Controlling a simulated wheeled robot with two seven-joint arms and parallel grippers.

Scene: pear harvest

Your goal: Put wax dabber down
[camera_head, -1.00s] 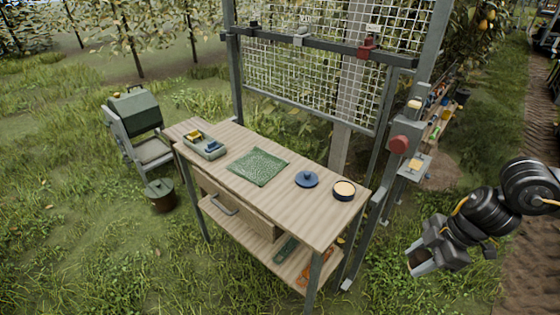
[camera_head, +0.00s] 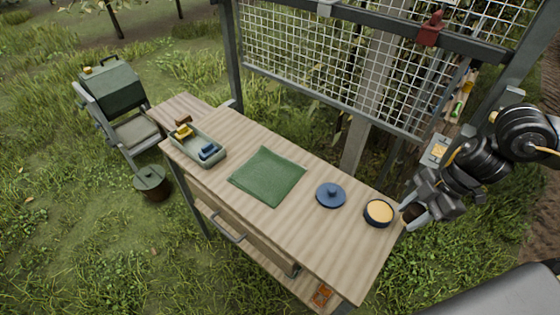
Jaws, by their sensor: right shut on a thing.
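My right gripper (camera_head: 413,212) is at the right of the view, just past the right end of the workbench. It is shut on a small dark brown thing, likely the wax dabber (camera_head: 411,213); the fingers hide most of it. My left gripper is not in view.
The wooden workbench (camera_head: 262,225) carries a green cloth (camera_head: 268,176) and a grey-green tray (camera_head: 200,150) with yellow and blue items. Bare wood lies in front of the tin and lid. A wire mesh panel (camera_head: 300,60) stands behind the bench.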

